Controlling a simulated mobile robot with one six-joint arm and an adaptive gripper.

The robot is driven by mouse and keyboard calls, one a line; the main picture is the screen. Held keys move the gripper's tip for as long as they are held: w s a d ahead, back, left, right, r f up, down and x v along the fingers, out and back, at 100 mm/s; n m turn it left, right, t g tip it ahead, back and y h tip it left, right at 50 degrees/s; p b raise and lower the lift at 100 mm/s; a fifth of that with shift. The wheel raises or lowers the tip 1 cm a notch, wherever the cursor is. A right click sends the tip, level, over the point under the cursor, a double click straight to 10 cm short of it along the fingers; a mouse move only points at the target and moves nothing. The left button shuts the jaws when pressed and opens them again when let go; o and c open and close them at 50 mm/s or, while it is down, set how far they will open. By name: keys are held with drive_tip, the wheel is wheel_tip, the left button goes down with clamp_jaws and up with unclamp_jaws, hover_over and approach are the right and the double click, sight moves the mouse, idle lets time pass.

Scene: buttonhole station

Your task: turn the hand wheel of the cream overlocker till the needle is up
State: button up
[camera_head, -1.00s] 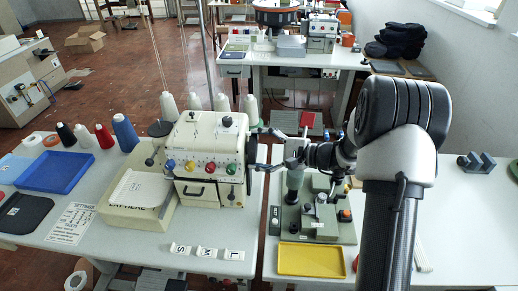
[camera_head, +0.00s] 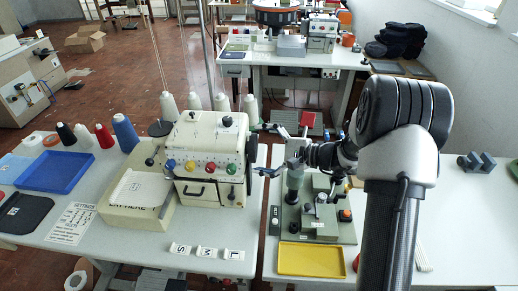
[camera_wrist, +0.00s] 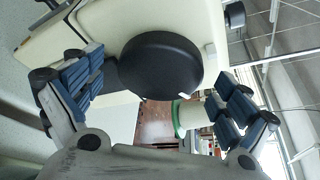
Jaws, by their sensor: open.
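The cream overlocker (camera_head: 207,146) stands on the left table, with coloured dials on its front. Its black hand wheel (camera_head: 251,150) is on its right side. In the wrist view the round wheel (camera_wrist: 160,66) faces me, against the cream body (camera_wrist: 120,24). My gripper (camera_head: 267,150) is to the right of the wheel, open, with its fingers pointing left. In the wrist view my gripper (camera_wrist: 160,72) has one blue-padded finger on each side of the wheel. A gap shows at the right finger; contact at the left is unclear. The needle cannot be made out.
Thread cones (camera_head: 222,103) stand behind the machine. A cream lidded box (camera_head: 140,200) and a blue tray (camera_head: 55,171) are to its left. A green-based fixture (camera_head: 318,215) and a yellow tray (camera_head: 312,260) lie below my arm on the right table.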

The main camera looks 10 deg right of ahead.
drive_tip(key=v, duration=1.1)
drive_tip(key=shift+s+d, duration=0.2)
drive_tip(key=shift+d, duration=0.15)
